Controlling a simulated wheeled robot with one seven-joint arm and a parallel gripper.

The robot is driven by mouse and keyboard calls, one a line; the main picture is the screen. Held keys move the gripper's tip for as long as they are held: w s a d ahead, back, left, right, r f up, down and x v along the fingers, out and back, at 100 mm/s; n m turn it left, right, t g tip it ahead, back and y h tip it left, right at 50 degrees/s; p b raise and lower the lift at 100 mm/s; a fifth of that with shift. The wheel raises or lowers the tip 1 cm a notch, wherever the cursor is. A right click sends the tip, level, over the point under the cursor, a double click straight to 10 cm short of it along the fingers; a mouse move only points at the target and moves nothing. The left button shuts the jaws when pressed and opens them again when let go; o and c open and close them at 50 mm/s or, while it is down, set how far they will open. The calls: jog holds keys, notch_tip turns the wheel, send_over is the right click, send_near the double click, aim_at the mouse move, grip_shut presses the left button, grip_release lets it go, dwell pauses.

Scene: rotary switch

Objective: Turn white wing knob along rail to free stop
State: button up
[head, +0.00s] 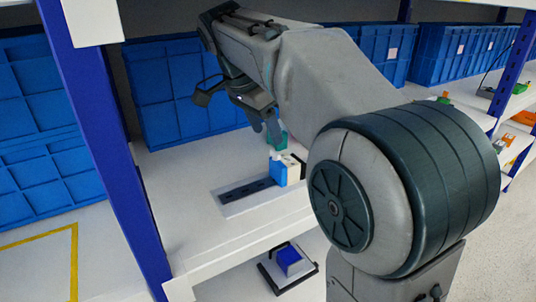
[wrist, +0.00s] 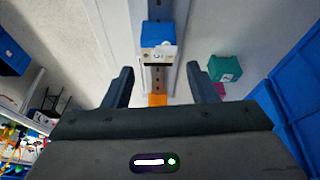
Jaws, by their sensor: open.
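A blue-and-white switch block (head: 280,173) sits on a dark slotted rail (head: 247,190) on the white shelf. In the wrist view the blue block (wrist: 157,32) is on the rail, beyond my fingertips. Its white part (wrist: 160,51), with a dark bar below it, faces me; I take this to be the wing knob, but its shape and angle are too small to tell. My gripper (head: 264,122) is above and behind the block in the head view. In the wrist view my gripper (wrist: 161,78) is open and empty, its fingers on either side of the rail line, apart from the block.
A teal box (wrist: 225,68) stands right of the rail near the right finger, with a magenta piece beside it. An orange piece (wrist: 157,100) lies on the rail line. Blue bins (head: 185,95) stand behind; a blue post (head: 105,130) rises at left.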

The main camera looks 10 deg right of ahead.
aim_at(275, 152)
jog(key=shift+m, duration=0.6)
jog(key=x, duration=0.2)
jog(key=b+x, duration=0.1)
jog(key=x, duration=0.1)
jog(key=w+x, duration=0.1)
jog(key=x, duration=0.1)
jog(key=shift+f, duration=0.35)
jog(key=c, duration=1)
